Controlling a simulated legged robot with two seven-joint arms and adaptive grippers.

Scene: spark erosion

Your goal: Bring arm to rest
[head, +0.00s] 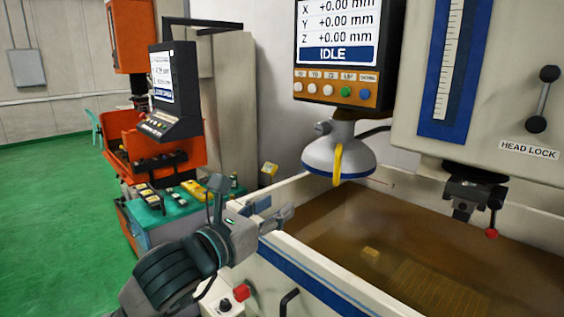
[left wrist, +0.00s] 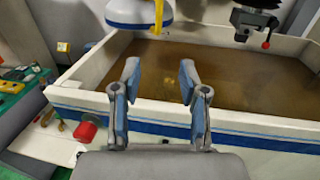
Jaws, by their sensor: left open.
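My left gripper (head: 277,219) is in front of the left wall of the machine's tank (head: 330,262) in the head view. In the left wrist view its two blue-grey fingers (left wrist: 160,95) stand well apart, with nothing between them but the view of the tank beyond. The tank (left wrist: 240,122) holds brown liquid and shows a white rim with a blue stripe. My left arm comes in from the bottom left. My right gripper is not in view.
The machine head (head: 475,190) is at right. A teal bench with tools (head: 180,205) stands left; green floor is open.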

